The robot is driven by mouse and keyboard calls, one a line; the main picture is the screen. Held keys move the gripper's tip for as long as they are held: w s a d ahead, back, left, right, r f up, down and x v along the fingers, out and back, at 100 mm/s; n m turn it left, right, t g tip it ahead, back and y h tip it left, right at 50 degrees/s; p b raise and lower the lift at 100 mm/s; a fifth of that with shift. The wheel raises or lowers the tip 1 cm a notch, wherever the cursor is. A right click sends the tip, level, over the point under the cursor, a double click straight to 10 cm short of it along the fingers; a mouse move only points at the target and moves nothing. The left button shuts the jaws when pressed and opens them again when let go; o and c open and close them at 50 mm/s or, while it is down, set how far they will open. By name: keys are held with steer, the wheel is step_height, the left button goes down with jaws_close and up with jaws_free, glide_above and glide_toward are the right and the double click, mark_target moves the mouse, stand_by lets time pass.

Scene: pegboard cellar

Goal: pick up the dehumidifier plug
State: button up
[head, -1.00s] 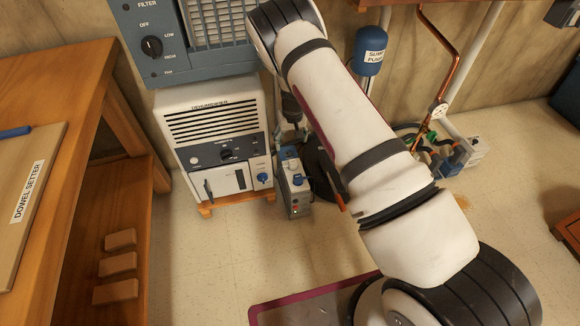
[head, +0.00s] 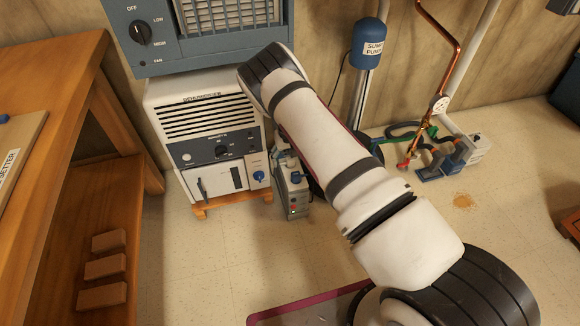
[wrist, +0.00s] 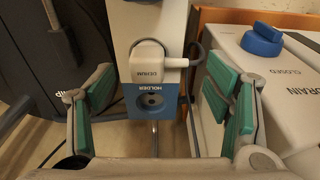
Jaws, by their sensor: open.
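In the wrist view the white plug (wrist: 149,57), with small lettering on its face, sits at the upper middle, on a pale box with a blue HOLDER plate (wrist: 153,103) just below it. A grey cord loops off the plug's right side. My gripper (wrist: 160,97) is open, its green-padded fingers on the left and right of the plug and holder, with visible gaps. Nothing is held. In the head view the white dehumidifier (head: 208,119) stands against the wall, with the grey box (head: 293,196) to its right. My arm hides my gripper there.
A blue DRAIN knob (wrist: 263,39) and white casing lie close to the right finger. A wooden bench (head: 65,90) stands at left, a blue heater-like unit (head: 190,45) above the dehumidifier. Blue sump pump (head: 369,42) and pipes are behind my arm. Front floor is mostly clear.

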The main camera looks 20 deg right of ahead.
mark_target(287, 159)
step_height(287, 159, down, 2)
steer(key=shift+w+f+b, duration=0.1)
steer(key=shift+w+b, duration=0.05)
steer(key=shift+b, duration=0.25)
steer(key=c, duration=1.4)
steer(key=shift+o, duration=0.2)
step_height(287, 159, up, 10)
steer(key=p, duration=0.4)
steer(key=shift+p, duration=0.35)
